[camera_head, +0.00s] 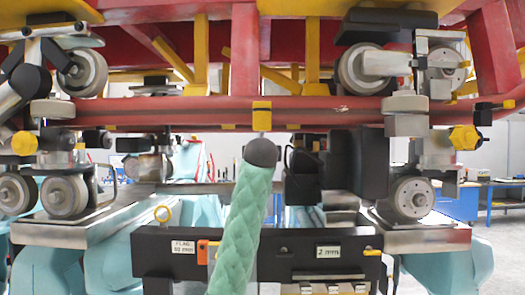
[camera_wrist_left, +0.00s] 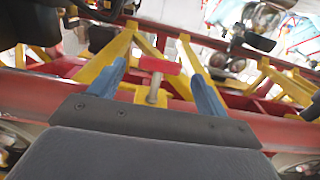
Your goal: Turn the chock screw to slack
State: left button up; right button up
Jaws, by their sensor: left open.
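In the left wrist view, a screw with a red cross handle (camera_wrist_left: 160,66) and a bare metal shank stands in a yellow block (camera_wrist_left: 150,123) on the red rail; it looks like the chock screw. My left gripper (camera_wrist_left: 158,71) is open. Its blue fingers appear on either side of the screw, apart from each other, with clear gaps to the handle; how deep they reach along it I cannot tell. In the head view, a yellow block (camera_head: 261,115) sits on the red rail, perhaps the same one. No gripper fingers show in the head view.
A green quilted sleeve with a dark round end (camera_head: 262,152) rises just below the yellow block; I cannot tell whether it is mine. Wheel assemblies (camera_head: 411,198) stand left and right. A black box with a "2 mm" label (camera_head: 328,252) lies low. Yellow struts (camera_wrist_left: 108,70) crowd the screw.

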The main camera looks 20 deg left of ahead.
pick_arm(q)
jog(key=p+x, duration=0.3)
jog(key=x, duration=0.3)
jog(key=shift+w+p, duration=0.2)
jog(key=shift+p, duration=0.1)
pick_arm(e)
jog(key=shift+s+d+r, duration=0.1)
jog(key=shift+s+r, duration=0.2)
jog(key=shift+r, duration=0.3)
jog(key=shift+s+r, duration=0.25)
jog(key=shift+r, duration=0.4)
jog(key=shift+s+d+r, duration=0.1)
jog(key=shift+s+r, duration=0.2)
jog(key=shift+r, duration=0.3)
pick_arm(q)
jog(key=shift+a+f, duration=0.1)
jog(key=shift+c, duration=0.3)
pick_arm(e)
jog(key=shift+a, duration=0.15)
pick_arm(q)
jog(key=c, duration=0.9)
